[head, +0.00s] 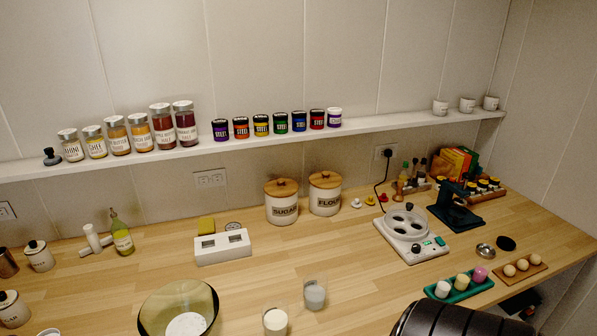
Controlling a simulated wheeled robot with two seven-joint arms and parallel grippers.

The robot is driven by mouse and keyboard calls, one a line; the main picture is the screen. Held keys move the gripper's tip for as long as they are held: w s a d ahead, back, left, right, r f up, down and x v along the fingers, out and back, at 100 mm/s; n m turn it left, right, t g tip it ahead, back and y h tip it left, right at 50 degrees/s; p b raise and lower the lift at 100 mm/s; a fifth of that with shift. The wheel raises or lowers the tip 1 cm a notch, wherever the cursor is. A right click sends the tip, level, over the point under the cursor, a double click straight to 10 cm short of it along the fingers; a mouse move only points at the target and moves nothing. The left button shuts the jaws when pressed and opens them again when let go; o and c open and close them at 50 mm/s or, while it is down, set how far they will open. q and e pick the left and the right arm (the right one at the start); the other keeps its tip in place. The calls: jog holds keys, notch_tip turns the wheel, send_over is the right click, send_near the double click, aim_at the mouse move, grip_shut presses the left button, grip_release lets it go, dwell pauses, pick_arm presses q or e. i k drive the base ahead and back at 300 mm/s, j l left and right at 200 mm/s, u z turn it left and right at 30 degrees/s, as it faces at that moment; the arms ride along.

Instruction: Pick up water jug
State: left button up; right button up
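I cannot make out a clear water jug with a handle or spout in the head view. A large round olive-tinted glass vessel (150,312) stands at the front of the wooden counter, with a pale round patch inside. Whether it is the jug I cannot tell. To its right are a glass with whitish contents (275,321) and a glass with greyish contents (315,295). A green-tinted bottle (122,236) stands at the back left. Neither gripper shows.
A dark ribbed form (455,321) covers the front right edge. A shelf (370,126) of jars runs behind. The counter's middle is mostly clear.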

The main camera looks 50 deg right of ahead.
aim_at(315, 285)
jog(key=k+l+z, duration=0.1)
jog(key=z, duration=1.5)
jog(key=k+l+u, duration=0.1)
jog(key=l+u, duration=0.3)
jog(key=l, duration=0.85)
